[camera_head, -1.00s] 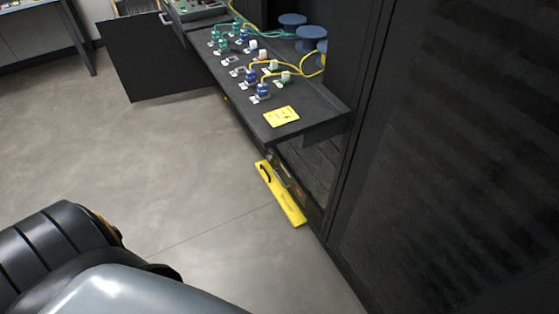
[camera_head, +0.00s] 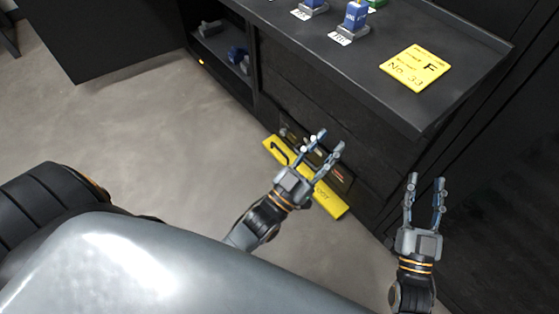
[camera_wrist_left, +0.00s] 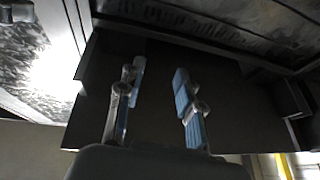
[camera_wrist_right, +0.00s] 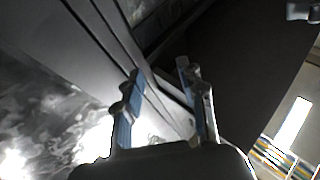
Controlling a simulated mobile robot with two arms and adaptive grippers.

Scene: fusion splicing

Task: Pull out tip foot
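The tip foot appears to be the yellow plate (camera_head: 328,198) on the floor along the base of the dark cabinet, in the head view. A black curved handle (camera_head: 280,152) is on its far left end. My left gripper (camera_head: 331,142) overlaps the plate in the picture, covering part of its middle; its two fingers are apart with nothing between them. The left wrist view also shows these open fingers (camera_wrist_left: 158,75). My right gripper (camera_head: 426,178) is open and empty, to the right of the plate, in front of the cabinet side. Its spread fingers (camera_wrist_right: 160,78) show in the right wrist view.
The cabinet's black worktop (camera_head: 370,95) overhangs the plate. It carries a yellow label card (camera_head: 416,67) and a blue connector (camera_head: 354,17) on a small stand. An open shelf (camera_head: 222,45) lies left of the front panel. Grey floor (camera_head: 150,140) is clear at the left.

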